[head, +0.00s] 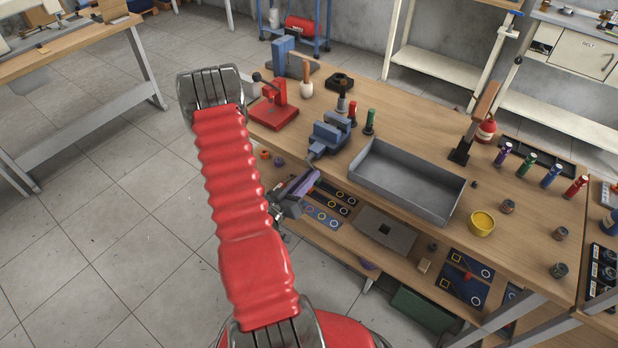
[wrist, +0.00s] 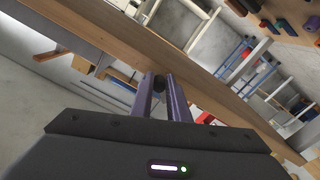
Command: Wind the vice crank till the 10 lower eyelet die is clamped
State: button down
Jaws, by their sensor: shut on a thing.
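The blue vice (head: 331,134) stands at the near edge of the wooden workbench. Its crank (head: 312,158) hangs at the vice's near end, small and partly hidden. My gripper (head: 316,173) is just below the vice, beside the bench edge, its purple fingers pointing up at the crank. In the wrist view the fingers of my gripper (wrist: 160,80) are closed around a small dark knob, the crank's handle (wrist: 159,84). I cannot make out the 10 lower eyelet die or whether the vice jaws touch it.
A grey tray (head: 405,182) lies right of the vice, and a red press (head: 275,108) stands left of it. Green (head: 370,121) and red upright tools are close behind the vice. A lower shelf (head: 345,232) with mats runs beneath. Open floor lies left.

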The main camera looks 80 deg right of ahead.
jog(key=shift+s, duration=0.1)
jog(key=shift+f, duration=0.1)
dwell(0.3)
jog(key=c, duration=1.7)
grip_release()
jog(key=shift+c, duration=0.2)
jog(key=shift+a, duration=0.15)
jog(key=v, duration=0.7)
jog(key=shift+a, duration=0.1)
